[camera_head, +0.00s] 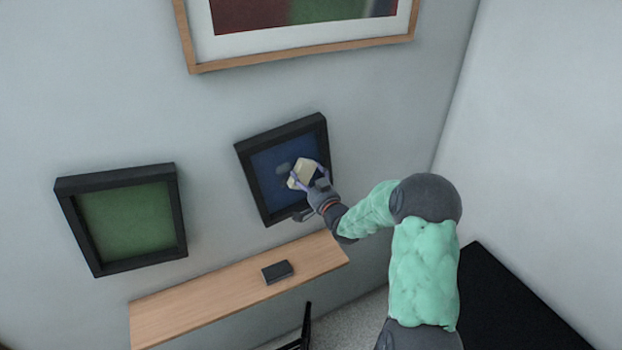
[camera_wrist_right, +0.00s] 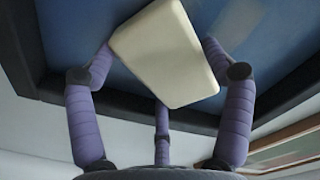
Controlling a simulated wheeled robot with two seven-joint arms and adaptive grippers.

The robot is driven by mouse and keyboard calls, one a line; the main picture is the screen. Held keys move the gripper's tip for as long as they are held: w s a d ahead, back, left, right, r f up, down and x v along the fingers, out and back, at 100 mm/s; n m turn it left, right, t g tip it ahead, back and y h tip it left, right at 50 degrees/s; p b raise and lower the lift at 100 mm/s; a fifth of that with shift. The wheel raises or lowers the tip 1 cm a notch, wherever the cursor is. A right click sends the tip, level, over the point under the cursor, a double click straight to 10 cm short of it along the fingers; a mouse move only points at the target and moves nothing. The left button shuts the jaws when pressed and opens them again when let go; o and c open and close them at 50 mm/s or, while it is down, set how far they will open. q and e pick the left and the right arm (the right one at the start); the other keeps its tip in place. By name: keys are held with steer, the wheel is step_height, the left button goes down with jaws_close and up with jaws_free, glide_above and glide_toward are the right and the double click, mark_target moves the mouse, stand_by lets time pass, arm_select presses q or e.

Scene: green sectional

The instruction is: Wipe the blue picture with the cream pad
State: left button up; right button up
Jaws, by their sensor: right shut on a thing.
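The blue picture (camera_head: 265,178) hangs on the wall in a deep black frame, and it fills the top of the right wrist view (camera_wrist_right: 70,30). A greyish smudge (camera_head: 283,168) shows on it, left of the pad. My right gripper (camera_head: 308,175) is shut on the cream pad (camera_head: 301,174), in front of the picture's right half. In the right wrist view the pad (camera_wrist_right: 160,50) sits between the purple fingers, close to the blue surface. I cannot tell whether it touches. A grey patch (camera_wrist_right: 239,71) shows beside the right finger. My left gripper is not in view.
A green picture (camera_head: 128,220) in a black frame hangs to the left. A large wood-framed picture (camera_head: 300,55) hangs above. A wooden shelf (camera_head: 205,300) below carries a small dark box (camera_head: 277,271). A black surface (camera_head: 510,310) lies at lower right.

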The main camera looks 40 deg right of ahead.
mark_target(283, 181)
steer(key=shift+w+a+f+b, duration=0.25)
steer(key=shift+a+b, duration=0.25)
steer(key=shift+a, duration=0.6)
steer(key=shift+w+a+f+b, duration=0.15)
steer(key=shift+w+a+b, duration=0.35)
steer(key=shift+a, duration=0.55)
steer(key=shift+w+a+f+b, duration=0.2)
steer(key=shift+a+b, duration=0.35)
steer(key=shift+a, duration=0.55)
steer(key=shift+b, duration=0.5)
steer(key=shift+s+d+r+b, duration=0.2)
steer(key=shift+d+b, duration=0.05)
steer(key=shift+d, duration=0.5)
steer(key=shift+s+d+r+b, duration=0.15)
steer(key=shift+s+d+b, duration=0.1)
steer(key=shift+d, duration=0.55)
steer(key=shift+s+d+r+b, duration=0.2)
steer(key=shift+d+b, duration=0.05)
steer(key=shift+d, duration=0.5)
steer(key=shift+s+d+r+b, duration=0.15)
steer(key=shift+s+d, duration=0.1)
steer(key=shift+d, duration=0.55)
steer(key=shift+s+d+r+b, duration=0.15)
steer(key=shift+s+d, duration=0.1)
steer(key=shift+d, duration=0.5)
steer(key=shift+f, duration=0.1)
steer(key=shift+s+a+f, duration=0.1)
steer(key=shift+s, duration=0.4)
steer(key=shift+b+v, duration=0.35)
steer(key=shift+v, duration=2.1)
